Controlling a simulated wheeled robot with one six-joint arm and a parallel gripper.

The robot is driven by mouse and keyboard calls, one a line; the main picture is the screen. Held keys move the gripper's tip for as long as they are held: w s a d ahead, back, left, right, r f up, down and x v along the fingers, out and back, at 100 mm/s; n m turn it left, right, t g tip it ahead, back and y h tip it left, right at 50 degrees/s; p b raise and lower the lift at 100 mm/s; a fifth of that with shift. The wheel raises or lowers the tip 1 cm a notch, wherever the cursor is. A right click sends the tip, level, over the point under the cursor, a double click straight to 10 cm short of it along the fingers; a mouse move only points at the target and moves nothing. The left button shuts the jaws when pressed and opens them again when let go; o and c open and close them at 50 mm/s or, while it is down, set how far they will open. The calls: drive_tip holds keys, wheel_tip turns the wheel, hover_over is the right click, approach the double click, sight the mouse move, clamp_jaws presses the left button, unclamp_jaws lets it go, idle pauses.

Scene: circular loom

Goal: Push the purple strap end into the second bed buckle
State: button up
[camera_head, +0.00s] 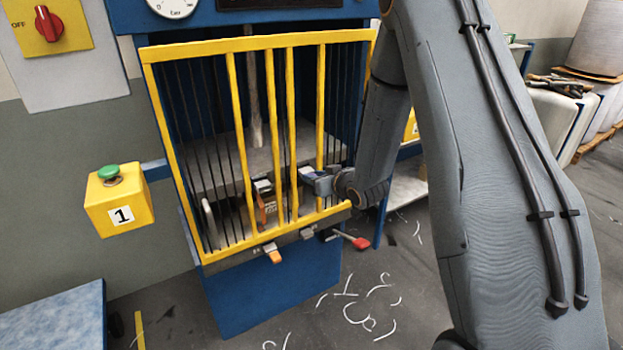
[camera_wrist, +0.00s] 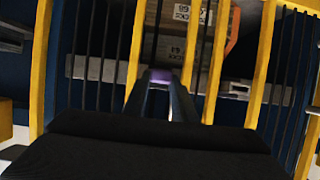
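My gripper (camera_head: 308,178) is at the yellow bars of the cage, right of its middle. In the wrist view its two dark fingers (camera_wrist: 161,92) come close together around a small purple piece (camera_wrist: 160,77), which looks like the purple strap end. The fingers point toward the gap between two yellow bars. A small grey fitting (camera_head: 262,186), perhaps a bed buckle, shows inside the cage to the left of my gripper. I cannot tell which buckle is the second. The strap behind the purple end is hidden.
Yellow bars (camera_head: 291,135) and thin dark rods close the machine's front. An orange-tipped fitting (camera_head: 273,253) and a red-knobbed lever (camera_head: 360,243) stick out from the lower rail. White scraps (camera_head: 357,313) litter the floor.

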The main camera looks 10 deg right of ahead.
clamp_jaws()
drive_tip(key=shift+s+d, duration=0.1)
drive_tip(key=shift+s, duration=0.25)
drive_tip(key=shift+s+d, duration=0.1)
drive_tip(key=shift+s, duration=0.1)
drive_tip(key=shift+s, duration=0.1)
drive_tip(key=s+p, duration=0.1)
drive_tip(key=s+d, duration=0.1)
drive_tip(key=s, duration=0.1)
drive_tip(key=shift+s+d+r+p, duration=0.1)
drive_tip(key=shift+s+p, duration=0.2)
drive_tip(key=shift+p, duration=0.05)
